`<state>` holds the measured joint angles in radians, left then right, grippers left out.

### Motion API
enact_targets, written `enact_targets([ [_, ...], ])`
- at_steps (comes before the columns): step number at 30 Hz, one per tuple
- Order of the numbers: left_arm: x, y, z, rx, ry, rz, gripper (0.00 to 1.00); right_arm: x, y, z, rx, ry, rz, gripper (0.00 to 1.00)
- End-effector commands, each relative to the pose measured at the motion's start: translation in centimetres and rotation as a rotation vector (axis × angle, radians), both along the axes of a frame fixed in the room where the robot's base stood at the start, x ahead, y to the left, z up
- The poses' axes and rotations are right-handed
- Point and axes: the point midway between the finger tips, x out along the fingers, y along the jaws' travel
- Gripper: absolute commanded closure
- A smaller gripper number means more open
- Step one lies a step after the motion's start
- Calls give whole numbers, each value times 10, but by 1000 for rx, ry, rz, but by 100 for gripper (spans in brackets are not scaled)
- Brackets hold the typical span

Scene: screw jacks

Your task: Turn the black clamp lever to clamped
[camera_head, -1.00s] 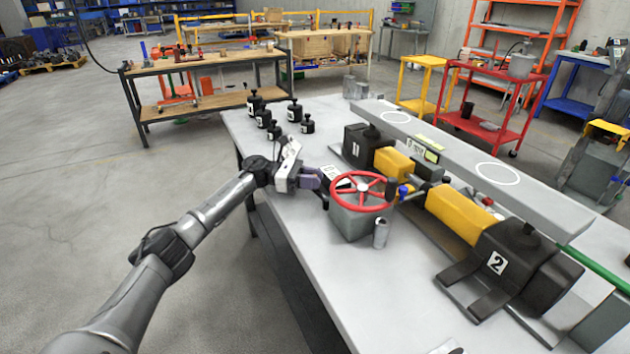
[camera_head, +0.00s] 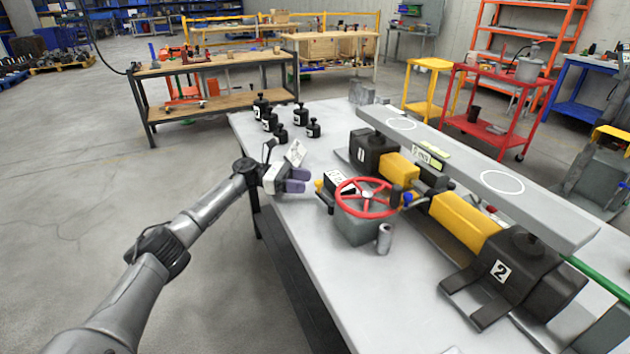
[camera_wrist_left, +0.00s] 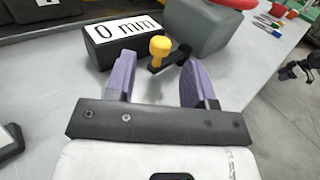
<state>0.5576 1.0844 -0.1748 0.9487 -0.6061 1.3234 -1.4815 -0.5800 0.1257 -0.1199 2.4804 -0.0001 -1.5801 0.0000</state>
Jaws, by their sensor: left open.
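The black clamp lever (camera_wrist_left: 170,60) shows in the left wrist view as a short dark arm with a yellow knob (camera_wrist_left: 158,46). It sits beside the black block marked "0 mm" (camera_wrist_left: 125,38) and the grey housing. In the head view the yellow knob (camera_head: 319,185) shows left of the red handwheel (camera_head: 366,197). My left gripper (camera_head: 299,181) is left of the knob, apart from it. Its two purple fingers are open and empty in the left wrist view (camera_wrist_left: 158,80), with the lever beyond them.
The grey handwheel housing (camera_head: 357,230) stands on the grey table (camera_head: 310,265). A small grey cylinder (camera_head: 384,239) stands by it. Jacks "1" (camera_head: 372,152) and "2" (camera_head: 520,275) stand under a long grey beam (camera_head: 465,165). Several black weights (camera_head: 281,130) stand at the back left.

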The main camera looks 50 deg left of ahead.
Motion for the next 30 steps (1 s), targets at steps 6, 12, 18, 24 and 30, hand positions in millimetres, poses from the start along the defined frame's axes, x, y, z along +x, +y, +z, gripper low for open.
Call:
enact_targets([
  [6,-28,33,1,0,3,3,51,0,1,11,2,0,-1,46],
  [12,-46,54,1,0,0,2,51,0,2,14,5,0,-4,46],
  [18,-55,63,0,0,0,0,51,0,2,16,8,0,-6,46],
  [24,-57,65,0,1,-1,0,51,0,3,16,9,0,-5,46],
  [30,-57,65,0,1,1,0,56,0,2,16,8,0,-6,46],
])
